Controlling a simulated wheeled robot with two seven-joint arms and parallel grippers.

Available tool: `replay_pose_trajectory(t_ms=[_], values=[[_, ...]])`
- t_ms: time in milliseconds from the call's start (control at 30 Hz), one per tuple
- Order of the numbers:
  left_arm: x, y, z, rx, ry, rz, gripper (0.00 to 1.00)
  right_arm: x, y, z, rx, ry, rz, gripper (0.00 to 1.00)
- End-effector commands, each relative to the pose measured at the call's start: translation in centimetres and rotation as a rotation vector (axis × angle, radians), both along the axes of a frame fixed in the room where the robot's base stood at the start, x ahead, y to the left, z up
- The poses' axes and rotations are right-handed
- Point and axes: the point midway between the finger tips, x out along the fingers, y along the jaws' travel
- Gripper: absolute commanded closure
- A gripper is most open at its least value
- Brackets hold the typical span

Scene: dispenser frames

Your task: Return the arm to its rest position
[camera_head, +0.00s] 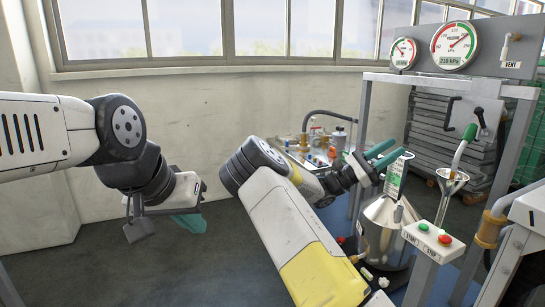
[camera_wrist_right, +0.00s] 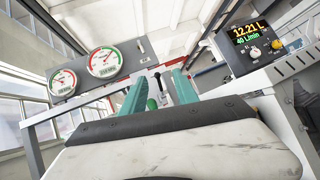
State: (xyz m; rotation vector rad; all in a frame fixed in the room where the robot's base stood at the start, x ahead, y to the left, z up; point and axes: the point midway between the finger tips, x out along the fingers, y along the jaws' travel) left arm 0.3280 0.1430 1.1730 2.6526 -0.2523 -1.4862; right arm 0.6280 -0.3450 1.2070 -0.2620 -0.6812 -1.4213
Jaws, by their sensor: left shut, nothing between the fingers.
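My left arm comes in from the left, and its gripper (camera_head: 189,224) hangs low with its green fingers shut and empty, away from other things. My right arm reaches from the bottom middle toward the dispenser frame. Its gripper (camera_head: 387,157) has its green fingers apart, with nothing seen held between them. It is above the metal can (camera_head: 386,232) and left of the funnel (camera_head: 451,181). In the right wrist view the same gripper (camera_wrist_right: 158,90) shows two spread fingers, with a green-tipped handle (camera_wrist_right: 152,104) visible beyond them.
The grey dispenser frame (camera_head: 365,100) stands at the right with pressure gauges (camera_head: 454,46) on top. A button box (camera_head: 433,242) with green and red buttons sits below the funnel. A cluttered bench (camera_head: 305,152) is at the back. Floor on the left is clear.

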Motion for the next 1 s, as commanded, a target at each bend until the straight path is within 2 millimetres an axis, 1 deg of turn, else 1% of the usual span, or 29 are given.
replay_pose_trajectory(t_ms=[33,167,267,400,467,533,600,667,700,767,833,900,967,1000], values=[[0.0,0.0,0.0,0.000,0.000,0.000,1.00,-0.7,-1.0,-0.3,0.037,-0.014,-0.016,0.64],[0.0,0.0,0.0,0.000,0.000,0.000,1.00,-2.8,-3.2,-1.6,0.151,-0.054,-0.056,0.64],[0.0,0.0,0.0,0.000,0.000,0.000,1.00,-4.8,-5.0,-3.0,0.263,-0.099,-0.094,0.64],[0.0,0.0,0.0,0.000,0.000,0.000,1.00,-8.2,-7.1,-5.7,0.460,-0.185,-0.159,0.64],[0.0,0.0,0.0,0.000,0.000,0.000,1.00,-10.1,-7.8,-7.3,0.570,-0.237,-0.194,0.64],[0.0,0.0,0.0,0.000,0.000,0.000,1.00,-12.4,-8.0,-9.4,0.716,-0.312,-0.237,0.64],[0.0,0.0,0.0,0.000,0.000,0.000,1.00,-14.5,-7.5,-11.4,0.867,-0.395,-0.279,0.64],[0.0,0.0,0.0,0.000,0.000,0.000,1.00,-16.1,-6.5,-12.8,0.990,-0.467,-0.309,0.64],[0.0,0.0,0.0,0.000,0.000,0.000,1.00,-17.0,-5.7,-13.6,1.070,-0.517,-0.329,0.64],[0.0,0.0,0.0,0.000,0.000,0.000,1.00,-18.2,-4.2,-14.4,1.187,-0.592,-0.354,0.64],[0.0,0.0,0.0,0.000,0.000,0.000,1.00,-19.3,-2.2,-15.0,1.316,-0.682,-0.378,0.64],[0.0,0.0,0.0,0.000,0.000,0.000,1.00,-20.4,0.1,-15.1,1.440,-0.772,-0.398,0.64],[0.0,0.0,0.0,0.000,0.000,0.000,1.00,-21.1,2.1,-14.8,1.542,-0.849,-0.411,0.64],[0.0,0.0,0.0,0.000,0.000,0.000,1.00,-21.6,3.5,-14.4,1.609,-0.902,-0.416,0.64]])
